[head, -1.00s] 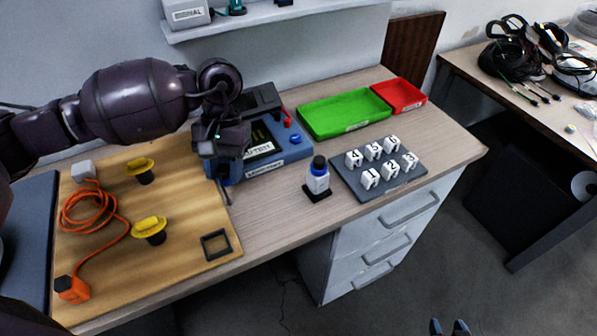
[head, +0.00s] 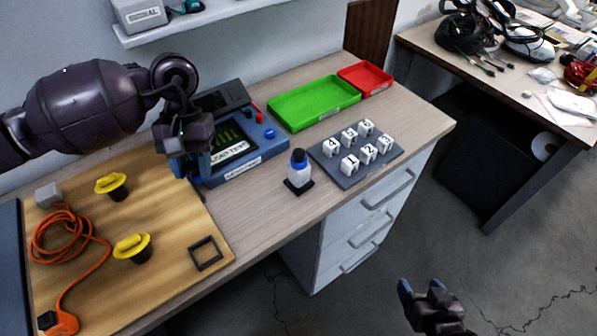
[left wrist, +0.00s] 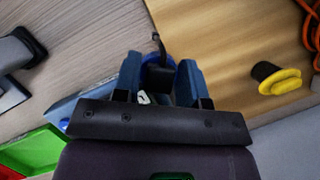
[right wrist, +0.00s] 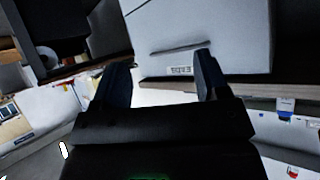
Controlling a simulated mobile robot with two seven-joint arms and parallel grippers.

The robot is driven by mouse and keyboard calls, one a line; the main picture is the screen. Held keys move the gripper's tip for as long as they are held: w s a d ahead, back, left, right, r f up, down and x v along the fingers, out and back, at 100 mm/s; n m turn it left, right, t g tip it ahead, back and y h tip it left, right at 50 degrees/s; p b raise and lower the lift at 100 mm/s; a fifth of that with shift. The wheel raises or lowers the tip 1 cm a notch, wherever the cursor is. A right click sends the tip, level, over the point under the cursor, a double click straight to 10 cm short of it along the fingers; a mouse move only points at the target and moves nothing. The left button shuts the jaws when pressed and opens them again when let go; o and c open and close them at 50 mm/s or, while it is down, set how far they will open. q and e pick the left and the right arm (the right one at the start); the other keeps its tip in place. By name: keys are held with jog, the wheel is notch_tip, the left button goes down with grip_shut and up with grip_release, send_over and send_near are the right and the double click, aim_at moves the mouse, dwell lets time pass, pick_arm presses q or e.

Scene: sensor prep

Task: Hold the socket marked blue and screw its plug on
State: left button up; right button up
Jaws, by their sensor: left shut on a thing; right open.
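My left gripper (head: 190,172) is at the left front corner of the blue tester. In the left wrist view its two blue fingers (left wrist: 160,78) are shut on a dark round part with a blue ring (left wrist: 150,60), which looks like the socket marked blue. A short dark tail sticks out beyond it. In the head view the gripper mostly hides this part. My right gripper (head: 428,290) is open and empty, low over the floor in front of the bench; the right wrist view shows nothing between its fingers (right wrist: 160,75). I cannot tell which thing is the plug.
Two yellow-topped black parts (head: 112,183), an orange cable (head: 70,245) and a square black frame (head: 206,253) are on the wooden board. The tester (head: 245,165), a bottle (head: 299,170), numbered white blocks (head: 349,165), and green (head: 315,103) and red (head: 366,77) trays stand to the right.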

jog(key=w+a+r+m+t+y+p, duration=0.1)
jog(key=w+a+r+m+y, duration=0.2)
jog(key=w+a+r+m, duration=0.4)
pick_arm(q)
jog(key=w+d+r+n+h, duration=0.1)
jog(key=d+r+n, duration=0.1)
jog(key=d, duration=0.4)
jog(key=w+d+r+n+p, duration=0.1)
jog(key=d+r+n, duration=0.1)
jog(key=d+r, duration=0.2)
jog(key=w+d+r+n+t+h+p, duration=0.1)
jog(key=d+r+n, duration=0.2)
jog(key=d, duration=0.6)
jog(key=shift+r+h, duration=0.3)
jog(key=shift+r, duration=0.3)
pick_arm(e)
jog(key=m+t+y, duration=0.1)
jog(key=m+y, duration=0.7)
jog(key=m, duration=1.2)
send_near(305, 171)
pick_arm(q)
jog(key=shift+d+r+n, duration=0.1)
jog(key=shift+d+n, duration=0.2)
pick_arm(e)
jog(key=shift+d+f, duration=0.1)
jog(key=x, duration=1.2)
